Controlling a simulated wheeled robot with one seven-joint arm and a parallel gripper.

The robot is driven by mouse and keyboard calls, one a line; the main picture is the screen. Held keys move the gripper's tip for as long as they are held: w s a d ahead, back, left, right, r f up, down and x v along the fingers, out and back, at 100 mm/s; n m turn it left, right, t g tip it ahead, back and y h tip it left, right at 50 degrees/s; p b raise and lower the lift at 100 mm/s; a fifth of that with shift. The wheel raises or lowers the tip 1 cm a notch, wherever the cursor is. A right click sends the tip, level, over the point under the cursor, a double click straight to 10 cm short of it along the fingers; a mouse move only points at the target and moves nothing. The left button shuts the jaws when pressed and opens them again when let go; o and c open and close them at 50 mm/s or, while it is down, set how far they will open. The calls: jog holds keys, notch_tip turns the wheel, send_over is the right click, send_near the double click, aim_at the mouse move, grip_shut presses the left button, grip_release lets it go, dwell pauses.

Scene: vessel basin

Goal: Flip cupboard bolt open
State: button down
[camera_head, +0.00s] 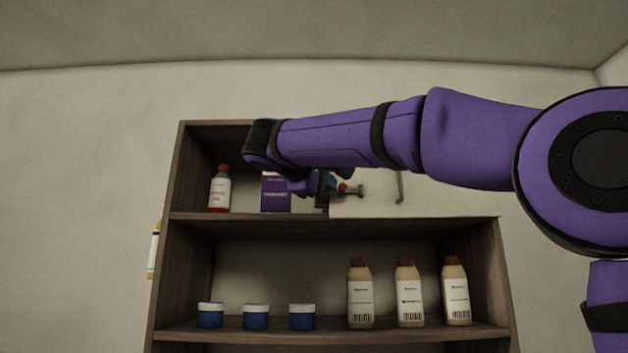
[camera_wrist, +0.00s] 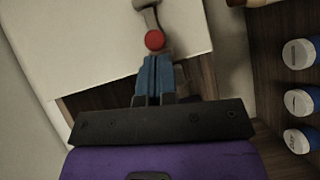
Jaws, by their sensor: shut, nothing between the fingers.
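The cupboard bolt is a small grey metal lever (camera_wrist: 147,14) with a red knob (camera_wrist: 154,40) at its end. In the head view the red knob (camera_head: 343,187) is at the left edge of the white cupboard door (camera_head: 440,200), with the grey bolt piece (camera_head: 356,191) to its right. My gripper (camera_wrist: 155,62) is shut and empty, its blue fingertips right at the red knob in the wrist view. I cannot tell whether they touch it. In the head view my gripper (camera_head: 334,186) is just left of the knob, and my arm hides the upper part of the door.
A purple box (camera_head: 276,194) and a red-capped bottle (camera_head: 220,188) stand on the top shelf left of my gripper. The shelf below holds several blue jars (camera_head: 256,317) and tan bottles (camera_head: 409,295). A curved handle (camera_head: 400,187) is on the door.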

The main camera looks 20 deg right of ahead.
aim_at(355, 191)
jog(key=shift+s+d, duration=0.1)
jog(key=shift+d, duration=0.15)
jog(key=shift+s+d, duration=0.25)
jog(key=shift+d, duration=0.5)
jog(key=shift+s+d, duration=0.25)
jog(key=shift+d, duration=0.45)
jog(key=shift+a, duration=0.1)
